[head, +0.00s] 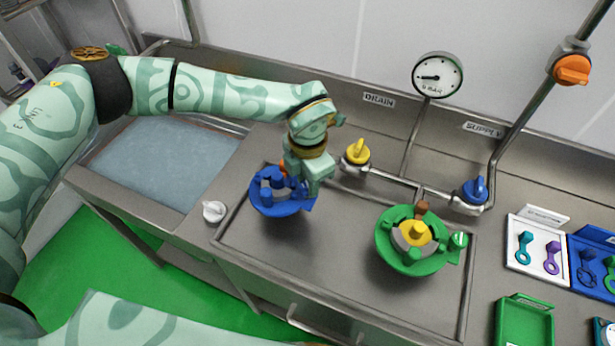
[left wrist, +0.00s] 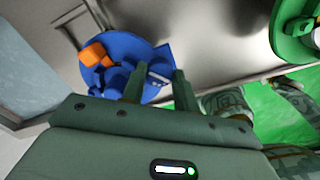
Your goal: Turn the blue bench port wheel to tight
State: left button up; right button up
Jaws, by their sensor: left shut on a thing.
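The blue bench port (head: 283,208) is a round blue dish on the steel bench, left of the green one. Blue knob-like parts of its wheel (head: 268,180) stand up inside it. My left gripper (head: 293,182) reaches down over its right side and is shut on a blue part of the wheel. In the left wrist view the fingers (left wrist: 158,88) stand on either side of that part, over the blue port (left wrist: 125,50). An orange block (left wrist: 95,54) sits on the port's far side there. The fingers hide part of the wheel. My right gripper is out of view.
A green port (head: 408,262) with a yellow centre stands to the right. Behind are a yellow valve handle (head: 357,151), a blue valve handle (head: 475,190) and a gauge (head: 437,76). A water basin (head: 165,160) lies left. Bare bench separates the two ports.

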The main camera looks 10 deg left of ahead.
pick_arm(q)
jog(key=m, duration=0.4)
jog(key=shift+r+m, duration=0.1)
jog(key=shift+m, duration=0.2)
jog(key=shift+m+p, duration=0.3)
jog(key=shift+m, duration=1.5)
jog(key=o, duration=1)
notch_tip(320, 180, up, 16)
jog(key=shift+r+p, duration=0.15)
jog(key=shift+p, duration=0.2)
